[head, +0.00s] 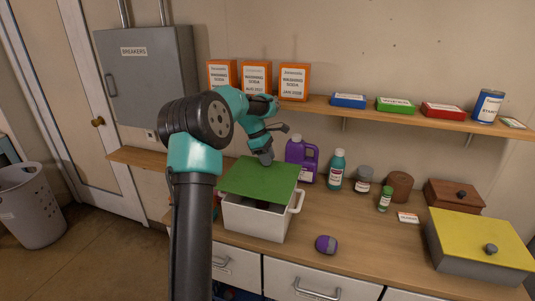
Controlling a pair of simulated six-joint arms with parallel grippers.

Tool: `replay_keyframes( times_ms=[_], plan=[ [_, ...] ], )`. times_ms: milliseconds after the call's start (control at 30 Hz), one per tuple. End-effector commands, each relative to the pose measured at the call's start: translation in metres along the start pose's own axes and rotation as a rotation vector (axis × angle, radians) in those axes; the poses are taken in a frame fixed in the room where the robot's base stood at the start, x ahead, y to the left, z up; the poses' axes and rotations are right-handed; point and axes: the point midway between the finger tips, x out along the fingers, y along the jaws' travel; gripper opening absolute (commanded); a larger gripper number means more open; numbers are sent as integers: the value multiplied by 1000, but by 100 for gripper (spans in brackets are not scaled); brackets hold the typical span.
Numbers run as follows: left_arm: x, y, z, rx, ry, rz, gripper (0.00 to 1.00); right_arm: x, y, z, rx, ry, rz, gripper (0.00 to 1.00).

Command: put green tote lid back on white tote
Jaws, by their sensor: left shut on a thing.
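The green tote lid (254,182) is a flat green panel at the white tote (252,219), which stands on the wooden counter. The lid lies over the back of the tote's opening and looks slightly askew. A dark gap shows at the tote's front right. My left gripper (266,160) is at the lid's back edge and shut on the lid. Its fingertips are small and partly hidden. My right gripper is not in view.
A purple jug (301,160) and a teal bottle (336,170) stand behind and right of the tote. A purple rounded object (326,244) lies in front right. A grey box with a yellow lid (480,243) sits at far right. A shelf (400,113) runs above.

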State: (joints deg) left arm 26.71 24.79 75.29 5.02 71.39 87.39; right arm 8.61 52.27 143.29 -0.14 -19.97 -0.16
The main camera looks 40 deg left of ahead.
Motion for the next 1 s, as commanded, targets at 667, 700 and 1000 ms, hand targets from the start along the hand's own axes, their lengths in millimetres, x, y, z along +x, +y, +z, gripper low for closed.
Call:
replay_keyframes(
  times_ms=[667,700,1000],
  plan=[
    [40,0,-17,0,0,0,5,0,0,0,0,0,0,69],
    [40,0,-17,0,0,0,5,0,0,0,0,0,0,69],
    [40,0,-17,0,0,0,5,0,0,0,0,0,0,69]
  ],
)
